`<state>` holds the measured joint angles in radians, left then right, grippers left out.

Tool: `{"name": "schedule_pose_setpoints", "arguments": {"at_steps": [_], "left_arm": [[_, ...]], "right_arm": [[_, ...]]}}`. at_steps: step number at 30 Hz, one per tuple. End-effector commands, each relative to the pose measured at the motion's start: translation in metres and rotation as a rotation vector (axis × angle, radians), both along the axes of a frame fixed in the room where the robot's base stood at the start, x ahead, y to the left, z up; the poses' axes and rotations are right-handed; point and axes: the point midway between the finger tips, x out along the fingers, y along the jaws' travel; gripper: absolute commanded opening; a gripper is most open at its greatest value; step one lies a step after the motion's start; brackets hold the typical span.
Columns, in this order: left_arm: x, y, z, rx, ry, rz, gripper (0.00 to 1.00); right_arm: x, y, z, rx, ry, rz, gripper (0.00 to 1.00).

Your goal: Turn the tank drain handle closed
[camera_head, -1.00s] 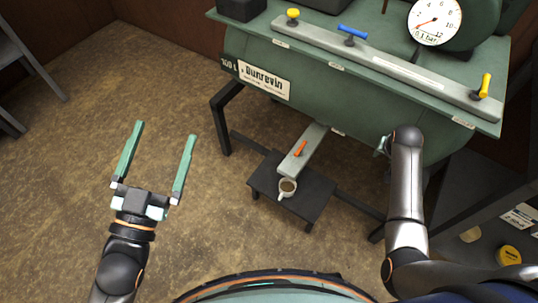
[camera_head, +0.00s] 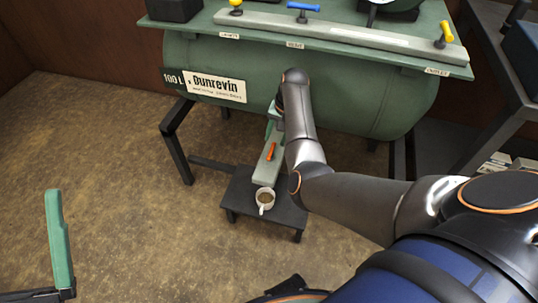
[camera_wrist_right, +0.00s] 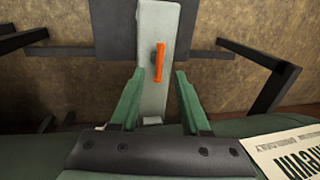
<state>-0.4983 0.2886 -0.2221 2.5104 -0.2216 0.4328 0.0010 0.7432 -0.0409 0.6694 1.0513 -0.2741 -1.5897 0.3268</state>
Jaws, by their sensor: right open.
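The orange drain handle (camera_head: 271,152) sits on a pale grey-green bar that extends from under the green tank (camera_head: 360,100). In the right wrist view the handle (camera_wrist_right: 159,62) lies roughly along the bar (camera_wrist_right: 153,105). My right gripper (camera_wrist_right: 158,74) is open and empty, its green fingers on either side of the bar in that view and pointing toward the handle; contact cannot be judged. In the head view the right gripper (camera_head: 272,118) is partly hidden by my arm, near the handle. Only one finger of my left gripper (camera_head: 60,240) shows at the lower left.
A white mug (camera_head: 265,199) of brown liquid stands on a low dark stool (camera_head: 240,196), just below the bar's end. Yellow and blue handles (camera_head: 303,8) sit on the tank's top rail. Dark tank legs (camera_head: 178,150) flank the area. Floor at left is clear.

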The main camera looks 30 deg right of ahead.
Motion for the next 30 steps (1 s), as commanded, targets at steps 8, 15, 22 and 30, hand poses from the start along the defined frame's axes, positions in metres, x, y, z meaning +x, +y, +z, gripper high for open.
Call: {"name": "schedule_pose_setpoints", "arguments": {"at_steps": [8,15,22,30], "left_arm": [[0.001,-0.003,-0.038,-0.026,0.029,-0.036,1.0],[0.002,-0.004,-0.05,-0.032,0.045,-0.045,1.0],[0.002,-0.004,-0.05,-0.032,0.046,-0.048,1.0],[0.002,-0.005,-0.05,-0.03,0.045,-0.049,1.0]], "right_arm": [[0.008,0.007,-0.06,0.0,-0.001,0.0,0.46],[0.012,0.009,-0.079,-0.001,-0.001,-0.001,0.46],[0.012,0.01,-0.08,-0.002,-0.002,-0.002,0.46],[0.012,0.01,-0.08,-0.001,-0.001,0.0,0.26]]}}
